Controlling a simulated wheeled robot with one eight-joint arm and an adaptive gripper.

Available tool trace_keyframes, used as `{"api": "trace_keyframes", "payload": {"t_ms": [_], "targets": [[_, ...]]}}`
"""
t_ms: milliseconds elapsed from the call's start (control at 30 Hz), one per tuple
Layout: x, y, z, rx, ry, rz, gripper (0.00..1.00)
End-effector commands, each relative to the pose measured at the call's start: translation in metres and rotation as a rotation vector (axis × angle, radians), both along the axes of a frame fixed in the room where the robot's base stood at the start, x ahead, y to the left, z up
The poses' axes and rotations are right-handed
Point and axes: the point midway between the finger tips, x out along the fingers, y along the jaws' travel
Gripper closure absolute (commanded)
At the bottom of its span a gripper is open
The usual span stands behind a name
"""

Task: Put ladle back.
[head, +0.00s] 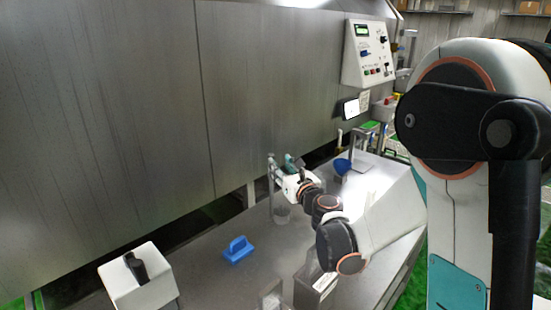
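A slim, upright metal piece (271,178) that looks like the ladle's handle stands over the steel table in the head view. A small pale cup shape (282,214) shows near its lower end; I cannot tell for sure whether it is the ladle's bowl. My gripper (282,181) is at the upright piece, with my wrist coming in from the right. The fingers are small and partly hidden, so I cannot tell whether they are closed on it or only beside it.
A blue-handled tool (238,249) lies on the steel table (205,272). A white box with a black handle (140,278) stands front left. A blue scoop-like item (342,166) is at the back.

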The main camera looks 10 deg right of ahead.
Motion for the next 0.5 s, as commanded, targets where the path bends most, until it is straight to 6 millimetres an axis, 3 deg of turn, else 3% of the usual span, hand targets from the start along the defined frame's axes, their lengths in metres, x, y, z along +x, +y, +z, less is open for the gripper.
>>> {"api": "trace_keyframes", "payload": {"t_ms": [200,500], "targets": [[-0.032,-0.007,0.001,0.0,0.0,-0.001,0.63],[-0.045,-0.006,0.002,-0.026,-0.001,0.007,0.63]]}}
